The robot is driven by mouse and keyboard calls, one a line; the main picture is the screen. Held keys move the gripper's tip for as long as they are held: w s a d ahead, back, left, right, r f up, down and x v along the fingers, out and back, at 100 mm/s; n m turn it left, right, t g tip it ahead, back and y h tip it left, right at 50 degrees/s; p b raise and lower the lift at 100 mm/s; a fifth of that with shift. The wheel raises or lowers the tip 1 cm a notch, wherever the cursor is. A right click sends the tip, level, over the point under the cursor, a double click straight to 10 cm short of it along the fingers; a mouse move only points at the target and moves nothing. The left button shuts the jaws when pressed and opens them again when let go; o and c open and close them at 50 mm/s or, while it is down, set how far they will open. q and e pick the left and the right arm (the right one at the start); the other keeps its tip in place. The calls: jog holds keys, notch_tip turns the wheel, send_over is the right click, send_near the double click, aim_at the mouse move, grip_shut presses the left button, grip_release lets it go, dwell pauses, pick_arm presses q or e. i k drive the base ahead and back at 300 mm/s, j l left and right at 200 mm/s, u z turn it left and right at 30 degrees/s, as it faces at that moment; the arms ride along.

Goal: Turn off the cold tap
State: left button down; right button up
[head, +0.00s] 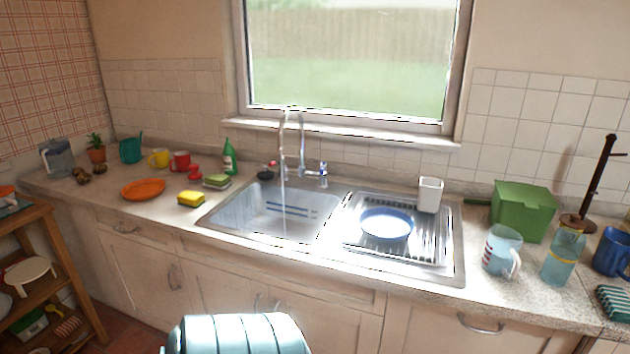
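The chrome faucet (301,150) stands behind the sink, with a tall curved spout. A thin stream of water (284,205) falls from the spout into the left basin (250,209). To the right of the spout is an upright chrome tap handle with a bluish tint (323,174), which appears to be the cold tap. To the left of the spout is a dark handle with a bit of red (268,172). The handles are too small to tell their exact turn. Neither of my grippers shows in the head view.
A drying rack (431,252) with a blue-rimmed plate (386,224) is right of the basin. A white cup (429,195) stands behind it. A green bottle (230,158) and sponges (191,198) are on the left. The counter's front edge near the basin is clear.

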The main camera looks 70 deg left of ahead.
aim_at(323, 165)
jog(key=u, duration=0.4)
jog(key=k+u, duration=0.15)
jog(key=u, duration=1.6)
jog(key=j+z, duration=0.3)
jog(key=j, duration=0.35)
jog(key=j+z, duration=0.3)
jog(key=j, duration=0.3)
jog(key=k, duration=0.05)
